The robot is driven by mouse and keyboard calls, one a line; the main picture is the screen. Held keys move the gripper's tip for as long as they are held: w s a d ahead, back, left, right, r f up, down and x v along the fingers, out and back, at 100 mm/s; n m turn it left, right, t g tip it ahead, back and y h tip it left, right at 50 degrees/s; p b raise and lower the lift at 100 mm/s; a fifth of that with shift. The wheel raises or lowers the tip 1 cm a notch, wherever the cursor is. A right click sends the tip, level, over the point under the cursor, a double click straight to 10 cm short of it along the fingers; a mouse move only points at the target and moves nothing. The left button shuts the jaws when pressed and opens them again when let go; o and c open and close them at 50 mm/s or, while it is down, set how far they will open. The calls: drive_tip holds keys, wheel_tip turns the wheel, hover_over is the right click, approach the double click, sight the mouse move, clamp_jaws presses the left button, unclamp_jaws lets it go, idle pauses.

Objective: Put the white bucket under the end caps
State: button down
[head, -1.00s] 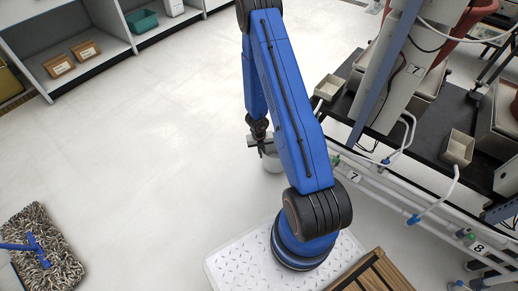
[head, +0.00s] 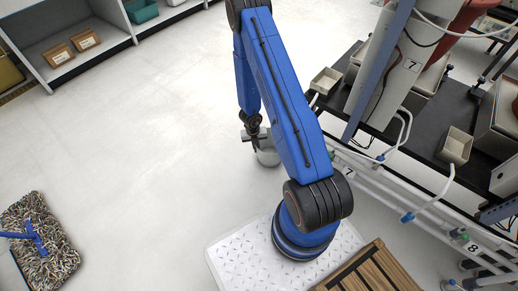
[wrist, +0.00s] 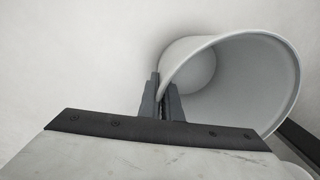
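The white bucket (head: 268,156) shows in the head view just left of the pipe rack, partly hidden behind my blue arm. In the wrist view the bucket (wrist: 235,85) lies to the right, with its open mouth and inside showing. My gripper (wrist: 161,92) has its two dark fingers on either side of the bucket's rim, closed on the wall. In the head view my gripper (head: 252,130) is at the bucket's upper left side.
A black bench (head: 430,130) with beige trays (head: 455,146) stands at the right. A slatted wooden crate (head: 372,272) is at the bottom. A mop (head: 38,245) lies at the lower left. Shelves (head: 95,40) line the upper left. The floor at left centre is clear.

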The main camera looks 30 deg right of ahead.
drive_tip(key=c, duration=2)
unclamp_jaws()
drive_tip(key=shift+f, duration=0.1)
